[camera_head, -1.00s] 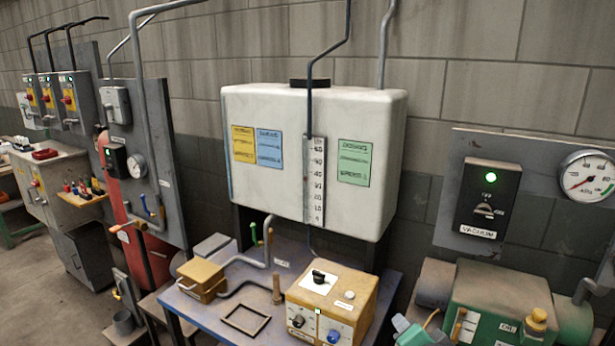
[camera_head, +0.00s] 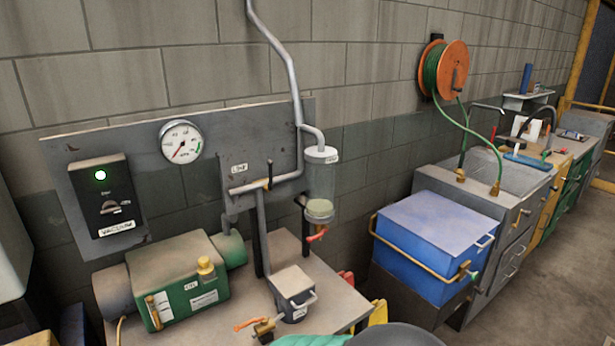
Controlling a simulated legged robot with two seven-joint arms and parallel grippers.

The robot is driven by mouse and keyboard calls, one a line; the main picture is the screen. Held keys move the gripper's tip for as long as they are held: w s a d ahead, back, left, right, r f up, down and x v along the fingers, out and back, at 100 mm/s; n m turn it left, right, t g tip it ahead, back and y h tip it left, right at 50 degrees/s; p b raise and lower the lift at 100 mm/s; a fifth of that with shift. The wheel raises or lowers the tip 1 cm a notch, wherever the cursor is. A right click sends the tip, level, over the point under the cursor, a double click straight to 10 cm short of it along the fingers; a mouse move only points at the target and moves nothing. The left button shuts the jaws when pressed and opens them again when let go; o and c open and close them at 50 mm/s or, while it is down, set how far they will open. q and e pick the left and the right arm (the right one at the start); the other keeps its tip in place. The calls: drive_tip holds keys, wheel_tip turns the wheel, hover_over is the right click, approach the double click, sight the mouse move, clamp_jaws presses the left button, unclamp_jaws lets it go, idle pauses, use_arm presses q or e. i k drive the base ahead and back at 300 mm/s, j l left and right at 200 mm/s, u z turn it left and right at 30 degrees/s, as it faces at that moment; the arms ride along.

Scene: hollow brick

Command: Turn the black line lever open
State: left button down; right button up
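The black line lever (camera_head: 269,174) is a small, thin dark handle on the grey pipe beside the LINE label (camera_head: 239,168), on the wall panel at the picture's middle. The lever stands roughly upright, across the level stretch of pipe (camera_head: 250,186). Neither of my grippers shows in the view, so nothing is seen touching the lever.
A vacuum switch box (camera_head: 102,195) with a lit green lamp and a round gauge (camera_head: 181,141) are left of the lever. A blue chest (camera_head: 432,240) is at right.

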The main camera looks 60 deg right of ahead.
sight(271, 176)
drive_tip(key=z, duration=1.55)
